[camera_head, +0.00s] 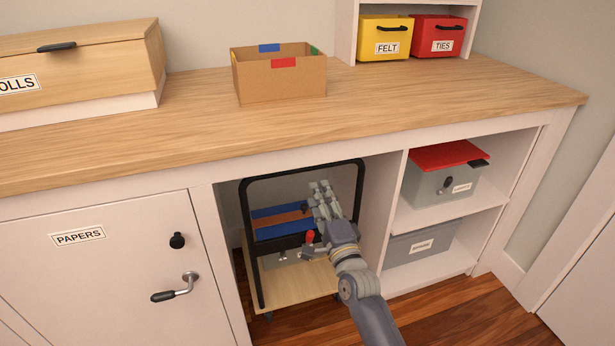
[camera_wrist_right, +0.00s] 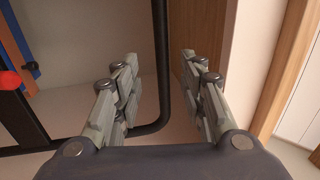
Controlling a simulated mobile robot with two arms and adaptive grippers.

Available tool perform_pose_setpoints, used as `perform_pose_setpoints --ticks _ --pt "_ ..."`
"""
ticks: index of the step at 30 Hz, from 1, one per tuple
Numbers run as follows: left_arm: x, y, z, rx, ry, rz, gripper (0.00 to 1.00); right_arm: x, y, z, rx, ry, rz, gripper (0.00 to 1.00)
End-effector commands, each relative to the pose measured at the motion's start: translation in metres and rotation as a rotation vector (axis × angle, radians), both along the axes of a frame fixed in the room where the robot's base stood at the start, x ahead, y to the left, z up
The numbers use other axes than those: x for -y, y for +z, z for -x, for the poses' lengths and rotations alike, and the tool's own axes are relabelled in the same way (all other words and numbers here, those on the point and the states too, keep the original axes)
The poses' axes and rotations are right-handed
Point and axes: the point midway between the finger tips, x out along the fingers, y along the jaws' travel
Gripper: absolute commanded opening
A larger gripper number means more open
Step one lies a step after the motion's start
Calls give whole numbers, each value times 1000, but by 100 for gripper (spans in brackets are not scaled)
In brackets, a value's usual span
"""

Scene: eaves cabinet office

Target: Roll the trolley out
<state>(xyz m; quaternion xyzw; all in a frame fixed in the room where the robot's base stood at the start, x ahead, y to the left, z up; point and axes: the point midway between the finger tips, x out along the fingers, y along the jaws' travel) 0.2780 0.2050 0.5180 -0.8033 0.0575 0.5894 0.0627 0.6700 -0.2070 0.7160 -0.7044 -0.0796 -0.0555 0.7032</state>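The trolley (camera_head: 300,284) stands in the open bay under the worktop, with a pale wooden deck, small casters and a tall black tube frame (camera_head: 252,230). Blue and orange pieces (camera_head: 283,219) show within the frame, and a red knob (camera_head: 310,237) is at its front. My right gripper (camera_head: 325,197) reaches into the bay at the frame's right side. In the right wrist view its fingers (camera_wrist_right: 160,62) are open, with a black tube (camera_wrist_right: 161,60) appearing between them; I cannot tell whether they touch it. My left gripper is not in view.
The bay has a PAPERS door (camera_head: 80,270) on its left and shelves with a red-lidded box (camera_head: 445,175) and a grey box (camera_head: 420,245) on its right. A cardboard box (camera_head: 280,82) stands on the worktop (camera_head: 400,95). Bare wooden floor (camera_head: 470,315) shows in front.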

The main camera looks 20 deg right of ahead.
Motion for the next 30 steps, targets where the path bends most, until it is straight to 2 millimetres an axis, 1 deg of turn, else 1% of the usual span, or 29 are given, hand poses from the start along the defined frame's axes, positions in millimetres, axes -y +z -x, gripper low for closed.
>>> perform_pose_setpoints --ticks 4,8,15,21,25,30 --pt "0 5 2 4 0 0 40 0 5 -9 9 0 -10 38" --pt "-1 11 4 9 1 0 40 0 9 -26 10 -1 -8 38" --pt "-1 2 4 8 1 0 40 -2 15 -68 8 0 -6 38" --pt "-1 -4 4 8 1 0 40 -3 20 -93 7 0 -6 38" --pt "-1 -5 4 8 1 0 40 -3 22 -102 6 0 -5 38" --pt "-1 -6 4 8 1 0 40 -4 24 -106 6 0 -5 38"
